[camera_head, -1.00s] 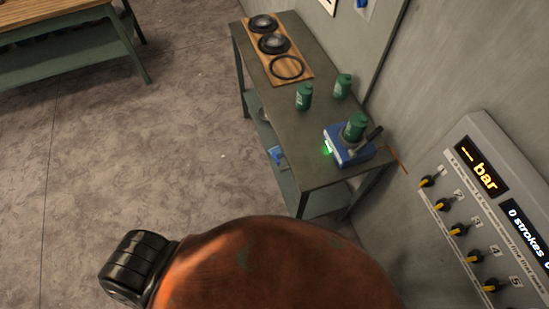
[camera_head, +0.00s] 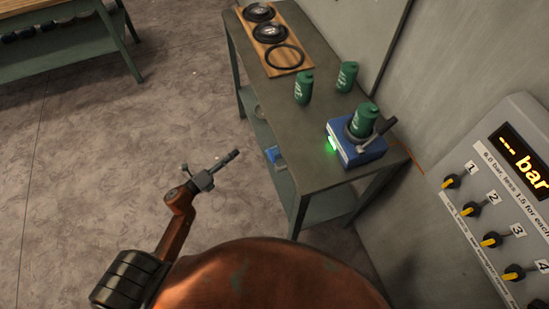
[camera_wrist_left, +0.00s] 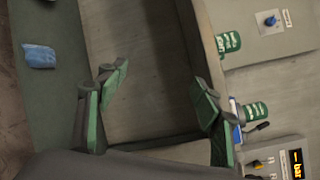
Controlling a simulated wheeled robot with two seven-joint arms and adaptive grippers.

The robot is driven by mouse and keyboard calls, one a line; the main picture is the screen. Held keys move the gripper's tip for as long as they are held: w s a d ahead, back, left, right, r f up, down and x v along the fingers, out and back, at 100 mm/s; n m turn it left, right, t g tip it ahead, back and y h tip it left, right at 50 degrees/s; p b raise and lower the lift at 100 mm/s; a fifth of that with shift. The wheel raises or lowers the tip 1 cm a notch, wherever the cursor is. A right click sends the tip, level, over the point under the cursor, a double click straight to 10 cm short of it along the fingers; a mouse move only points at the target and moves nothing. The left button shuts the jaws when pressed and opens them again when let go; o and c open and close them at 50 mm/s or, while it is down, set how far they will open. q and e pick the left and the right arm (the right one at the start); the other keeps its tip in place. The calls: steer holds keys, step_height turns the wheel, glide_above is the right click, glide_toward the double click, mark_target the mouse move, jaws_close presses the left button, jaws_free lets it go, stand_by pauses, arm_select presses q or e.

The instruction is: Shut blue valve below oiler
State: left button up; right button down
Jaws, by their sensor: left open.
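A small blue knob (camera_wrist_left: 269,20) sits on a pale plate with a label, at the upper right of the left wrist view. I cannot tell whether it is open or shut, and no oiler can be made out. In the head view the wall plate is out of frame. My left gripper (camera_head: 228,160) is over the floor, left of the green workbench (camera_head: 318,172). In the left wrist view its green-padded fingers (camera_wrist_left: 163,98) are spread with nothing between them, apart from the knob. My right gripper is not in view.
On the workbench stand green canisters (camera_head: 303,88), a blue device (camera_head: 357,150) with a canister and lever, and a wooden board (camera_head: 290,62) with round parts. A "bar" panel with yellow-marked knobs (camera_head: 491,240) is at right. Floor left of the bench is clear.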

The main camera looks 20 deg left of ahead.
arm_select(q)
steer(key=d+r+m+g+h+b, duration=0.1)
steer(key=d+r+m+h+b, duration=0.15)
steer(key=d+r+m, duration=0.35)
steer(key=m+g+h+b, duration=0.2)
steer(key=m+g+h, duration=0.25)
steer(key=m, duration=0.65)
glide_toward(272, 155)
steer(key=x, duration=0.2)
steer(key=shift+t, duration=0.35)
steer(key=x, duration=0.8)
steer(key=shift+s+f+p, duration=0.1)
steer(key=shift+f+p, duration=0.1)
steer(key=shift+p, duration=0.1)
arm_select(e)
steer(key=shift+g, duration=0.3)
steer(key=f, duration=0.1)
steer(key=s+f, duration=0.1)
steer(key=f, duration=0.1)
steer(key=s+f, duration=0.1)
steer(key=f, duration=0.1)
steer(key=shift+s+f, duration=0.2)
arm_select(q)
steer(key=shift+c, duration=0.2)
jaws_close()
